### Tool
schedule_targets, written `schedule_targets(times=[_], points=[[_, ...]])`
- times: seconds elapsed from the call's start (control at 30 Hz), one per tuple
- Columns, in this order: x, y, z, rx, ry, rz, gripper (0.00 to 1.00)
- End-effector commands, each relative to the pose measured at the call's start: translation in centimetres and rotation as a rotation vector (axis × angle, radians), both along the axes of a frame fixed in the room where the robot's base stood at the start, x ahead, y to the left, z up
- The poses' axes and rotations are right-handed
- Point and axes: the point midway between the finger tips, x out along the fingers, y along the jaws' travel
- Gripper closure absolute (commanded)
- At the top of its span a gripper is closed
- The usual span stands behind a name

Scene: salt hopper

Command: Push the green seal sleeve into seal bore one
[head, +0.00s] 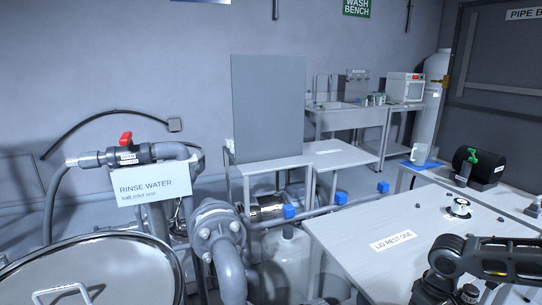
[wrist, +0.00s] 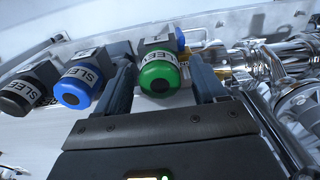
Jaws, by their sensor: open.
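The green seal sleeve (wrist: 158,78), with a black round end and a white label band, is in the upper middle of the wrist view. It is attached to a grey block behind it. My gripper (wrist: 160,57) is open, with one finger on each side of the sleeve. I see a gap beside the left finger; whether the right finger touches is unclear. I cannot make out seal bore one in either view. In the head view my dark arm shows at the lower right, and its fingertips are not seen.
In the wrist view a blue sleeve (wrist: 80,90) and a black sleeve (wrist: 18,97) stand left of the green one. Shiny metal piping (wrist: 265,60) is close on the right. In the head view, a grey table (head: 345,232) and large round lid (head: 110,275) stand in front.

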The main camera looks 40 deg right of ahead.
Motion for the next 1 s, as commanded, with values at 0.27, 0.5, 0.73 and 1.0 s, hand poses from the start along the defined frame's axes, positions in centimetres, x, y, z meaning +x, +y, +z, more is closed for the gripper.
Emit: schedule_targets(times=[0.27, 0.5, 0.73, 1.0], points=[[-0.01, -0.01, -0.87, 0.0, 0.0, 0.0, 0.3], [-0.01, -0.01, -0.86, 0.0, 0.0, 0.001, 0.3], [0.0, 0.0, -0.84, 0.0, 0.0, 0.0, 0.3], [0.0, 0.03, -0.72, 0.001, 0.0, 0.0, 0.3]])
